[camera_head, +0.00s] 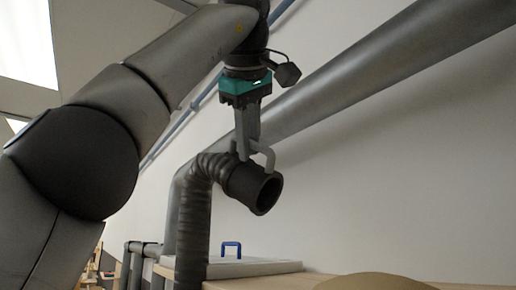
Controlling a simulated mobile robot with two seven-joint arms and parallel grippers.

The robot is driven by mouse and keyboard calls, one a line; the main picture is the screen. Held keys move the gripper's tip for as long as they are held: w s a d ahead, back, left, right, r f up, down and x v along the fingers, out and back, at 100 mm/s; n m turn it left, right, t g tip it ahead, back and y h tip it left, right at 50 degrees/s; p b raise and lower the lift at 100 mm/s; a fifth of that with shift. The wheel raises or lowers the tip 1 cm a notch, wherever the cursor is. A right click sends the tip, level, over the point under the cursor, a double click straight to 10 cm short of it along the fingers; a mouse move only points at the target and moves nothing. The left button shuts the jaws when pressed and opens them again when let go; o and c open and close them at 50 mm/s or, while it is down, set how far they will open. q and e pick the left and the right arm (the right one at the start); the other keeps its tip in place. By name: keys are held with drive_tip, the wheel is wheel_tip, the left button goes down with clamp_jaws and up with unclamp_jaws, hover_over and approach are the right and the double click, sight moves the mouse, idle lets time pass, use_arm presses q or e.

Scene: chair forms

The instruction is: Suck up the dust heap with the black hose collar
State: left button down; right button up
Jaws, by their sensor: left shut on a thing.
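The black hose collar (252,188) hangs in the middle of the camera_head view, its round open mouth facing right and slightly down. A ribbed grey hose (193,225) runs from its back end and bends down to the left. My left gripper (255,158) comes down from above and is shut on the collar at its upper side, holding it above the bench. The brown dust heap (375,283) lies at the bottom right, partly cut off by the frame edge. The collar is up and left of the heap, apart from it. My right gripper is out of view.
A wooden bench top (470,287) runs along the bottom right. A pale board (270,266) with a blue handle (231,249) lies behind the hose. A thick grey pipe (340,85) slants along the white wall. Space between collar and heap looks clear.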

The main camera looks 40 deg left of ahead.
sight(268, 175)
use_arm(q)
drive_tip(key=shift+d+f, duration=0.3)
drive_tip(key=shift+f, duration=0.05)
drive_tip(key=shift+s+d+f, duration=0.15)
drive_tip(key=shift+f, duration=0.15)
drive_tip(key=shift+d+f, duration=0.2)
drive_tip(key=shift+f, duration=0.1)
drive_tip(key=d+f, duration=0.2)
drive_tip(key=shift+w+d+f, duration=0.2)
drive_tip(key=shift+w+f, duration=0.05)
drive_tip(key=shift+f, duration=0.05)
drive_tip(key=d+f, duration=0.1)
drive_tip(key=d+f+b, duration=0.1)
drive_tip(key=f, duration=0.1)
drive_tip(key=d+f, duration=0.1)
drive_tip(key=shift+w+d+f+b, duration=0.2)
drive_tip(key=shift+w+d+b, duration=0.05)
drive_tip(key=shift+d+b, duration=0.1)
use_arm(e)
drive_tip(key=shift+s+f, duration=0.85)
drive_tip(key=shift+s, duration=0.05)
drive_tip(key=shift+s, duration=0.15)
